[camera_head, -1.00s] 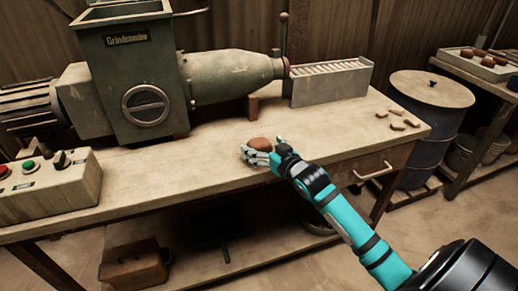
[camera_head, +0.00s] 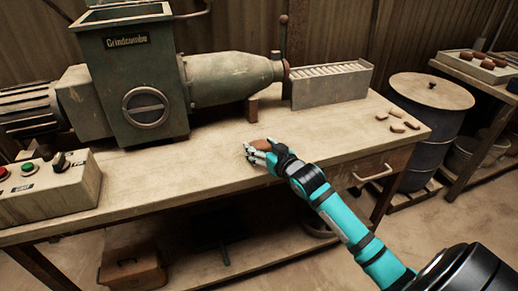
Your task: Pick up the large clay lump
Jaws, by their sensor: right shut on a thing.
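The large clay lump (camera_head: 260,144) is reddish brown and shows just above the fingers of my right gripper (camera_head: 259,153), over the front middle of the workbench (camera_head: 200,180). The gripper's fingers are shut on the lump and hide its lower part. I cannot tell whether the lump touches the benchtop. My left gripper is not in view.
A green grinding machine (camera_head: 132,75) stands at the back left, with a metal rack (camera_head: 332,84) beside its nozzle. A control box (camera_head: 48,185) is at the front left. Small clay pieces (camera_head: 397,127) lie at the right end. The bench's front middle is clear.

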